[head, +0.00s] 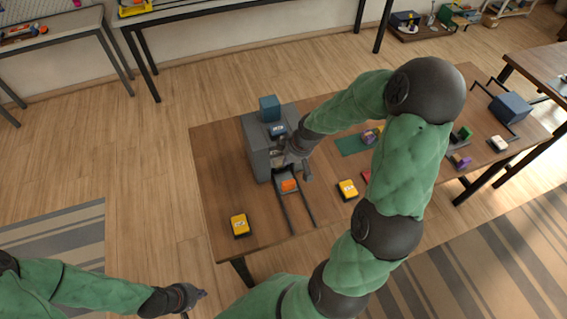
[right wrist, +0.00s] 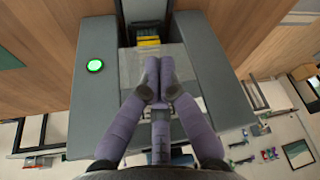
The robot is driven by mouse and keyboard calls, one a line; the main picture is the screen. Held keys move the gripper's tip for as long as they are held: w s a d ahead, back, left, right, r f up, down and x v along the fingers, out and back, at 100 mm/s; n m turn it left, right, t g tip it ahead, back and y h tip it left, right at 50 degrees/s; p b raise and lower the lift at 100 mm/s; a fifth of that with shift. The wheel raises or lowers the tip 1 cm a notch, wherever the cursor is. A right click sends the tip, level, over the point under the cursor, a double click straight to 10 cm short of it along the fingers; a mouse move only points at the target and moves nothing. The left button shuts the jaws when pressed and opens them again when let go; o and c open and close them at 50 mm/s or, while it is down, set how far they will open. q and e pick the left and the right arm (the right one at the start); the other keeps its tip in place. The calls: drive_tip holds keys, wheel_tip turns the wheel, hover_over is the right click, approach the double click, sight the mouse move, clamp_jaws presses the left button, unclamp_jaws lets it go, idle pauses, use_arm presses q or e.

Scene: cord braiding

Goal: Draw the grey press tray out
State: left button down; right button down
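The grey press (head: 258,150) stands near the left end of the table. Two dark rails run from its front toward the table's near edge. The grey press tray (head: 282,174) sits at the press end of the rails with an orange piece (head: 289,185) on it. My right gripper (head: 305,172) is close in front of the press, beside the tray. In the right wrist view its fingers (right wrist: 158,78) are together over a see-through panel; no object shows between them. My left gripper (head: 196,293) is off the table at lower left, small, its opening unclear.
A green lamp (right wrist: 95,66) glows on the press. A blue block (head: 269,108) sits on top of it. Yellow boxes lie at the front left (head: 240,225) and right of the rails (head: 347,189). My right arm covers much of the table's middle.

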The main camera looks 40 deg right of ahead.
sight(283, 179)
drive_tip(key=f+b, duration=0.3)
drive_tip(key=f, duration=0.2)
drive_tip(key=f+b, duration=0.4)
drive_tip(key=shift+w+f, duration=0.2)
drive_tip(key=shift+f, duration=0.15)
drive_tip(key=shift+s+a, duration=0.4)
drive_tip(key=shift+s, duration=0.85)
drive_tip(key=shift+s+a, duration=0.45)
drive_tip(key=shift+s, duration=0.85)
drive_tip(key=shift+s+a, duration=0.4)
drive_tip(key=shift+s, duration=0.85)
drive_tip(key=shift+s+a+b, duration=0.25)
drive_tip(key=shift+s+b, duration=0.2)
drive_tip(key=shift+s, duration=0.4)
drive_tip(key=shift+s+a+b, duration=0.3)
drive_tip(key=shift+s+b, duration=0.1)
drive_tip(key=shift+s, duration=0.45)
drive_tip(key=shift+s+a+b, duration=0.25)
drive_tip(key=shift+s+b, duration=0.2)
drive_tip(key=shift+s, duration=0.4)
drive_tip(key=shift+s+a, duration=0.15)
drive_tip(key=shift+s, duration=0.35)
drive_tip(key=shift+s+a+b, duration=0.15)
drive_tip(key=shift+s+b, duration=0.25)
drive_tip(key=shift+s, duration=0.25)
drive_tip(key=shift+w+r, duration=0.1)
drive_tip(key=shift+w, duration=0.1)
